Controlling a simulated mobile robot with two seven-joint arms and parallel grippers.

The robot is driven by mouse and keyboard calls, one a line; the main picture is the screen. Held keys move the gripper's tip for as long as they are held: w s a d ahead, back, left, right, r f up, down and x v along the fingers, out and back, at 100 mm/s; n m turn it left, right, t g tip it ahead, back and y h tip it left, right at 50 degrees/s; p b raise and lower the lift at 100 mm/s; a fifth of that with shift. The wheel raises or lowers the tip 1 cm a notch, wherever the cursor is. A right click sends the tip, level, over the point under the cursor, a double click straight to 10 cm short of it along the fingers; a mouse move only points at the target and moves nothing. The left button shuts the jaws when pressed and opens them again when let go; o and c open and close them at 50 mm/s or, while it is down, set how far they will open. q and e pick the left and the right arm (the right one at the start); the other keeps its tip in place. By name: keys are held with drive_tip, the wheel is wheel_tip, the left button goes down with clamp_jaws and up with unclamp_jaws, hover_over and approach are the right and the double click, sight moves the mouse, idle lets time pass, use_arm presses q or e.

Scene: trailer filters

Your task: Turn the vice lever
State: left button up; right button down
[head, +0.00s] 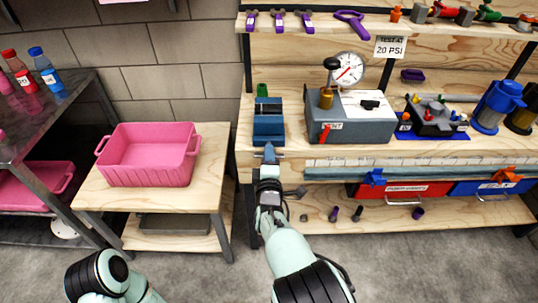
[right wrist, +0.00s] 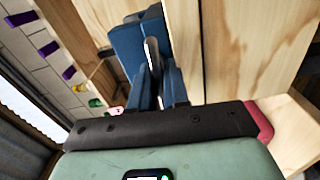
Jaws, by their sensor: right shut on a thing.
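The blue vice (head: 268,122) stands at the left front of the wooden workbench. Its lever (right wrist: 152,55) shows in the right wrist view as a narrow grey bar in front of the blue vice body (right wrist: 128,42). My right gripper (head: 269,158) is at the vice's front, below its body. Its two fingers (right wrist: 158,82) are shut on the lever, one on each side. In the head view the gripper hides most of the lever. My left arm shows at the bottom left, but its gripper is out of view.
A grey test box (head: 350,125) with a gauge (head: 346,69) stands right of the vice. A pink bin (head: 150,155) sits on a low wooden table at left. Red (head: 405,192) and blue drawers hang under the bench. Several small parts lie on the lower shelf (head: 450,213).

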drive_tip(key=shift+r+m+p, duration=0.1)
drive_tip(key=shift+m+p, duration=0.3)
drive_tip(key=shift+m, duration=4.3)
drive_tip(key=m, duration=0.2)
drive_tip(key=shift+m, duration=0.3)
drive_tip(key=m+b, duration=0.1)
drive_tip(key=m, duration=0.1)
drive_tip(key=m+b, duration=0.1)
drive_tip(key=m, duration=0.1)
drive_tip(key=shift+f+m, duration=0.2)
drive_tip(key=shift+m, duration=0.1)
use_arm(q)
drive_tip(key=shift+g, duration=0.5)
drive_tip(key=shift+s+a+f+b, duration=0.25)
drive_tip(key=shift+s+f, duration=0.1)
drive_tip(key=shift+f, duration=0.35)
drive_tip(key=shift+s+a+f+b, duration=0.15)
drive_tip(key=shift+s+f+b, duration=0.15)
drive_tip(key=shift+f, duration=0.35)
drive_tip(key=shift+s+a+f+b, duration=0.2)
drive_tip(key=shift+s+f, duration=0.2)
drive_tip(key=shift+f, duration=0.3)
use_arm(e)
drive_tip(key=shift+r+m, duration=0.1)
drive_tip(key=shift+m, duration=1.7)
